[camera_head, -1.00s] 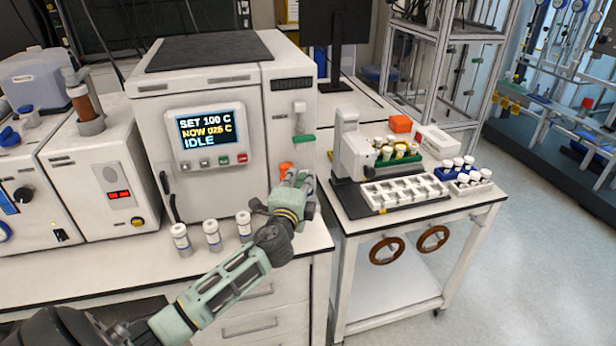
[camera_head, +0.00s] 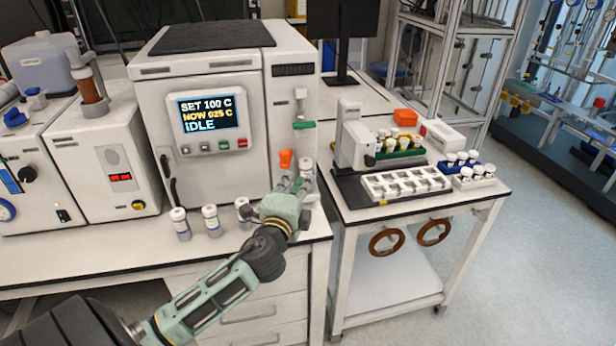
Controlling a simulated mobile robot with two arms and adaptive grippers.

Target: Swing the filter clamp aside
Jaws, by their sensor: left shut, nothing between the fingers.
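A small orange part (camera_head: 286,159), possibly the filter clamp, sits low on the right front of the white oven-like unit (camera_head: 215,160). A green lever-like piece (camera_head: 303,125) is above it, under a white fitting. My left gripper (camera_head: 296,186) is just below the orange part, apart from it as far as I can tell. Its fingers are shut with nothing between them. A white capped cylinder (camera_head: 308,166) shows just behind the fingers, and the gripper hides its lower part. I cannot tell whether they touch. My right gripper is out of view.
White bottles (camera_head: 180,223) stand along the bench front, one partly behind my left gripper. A cart (camera_head: 350,215) to the right holds a white tray (camera_head: 375,196), capped vials and a small instrument (camera_head: 352,140). A gap separates bench and cart.

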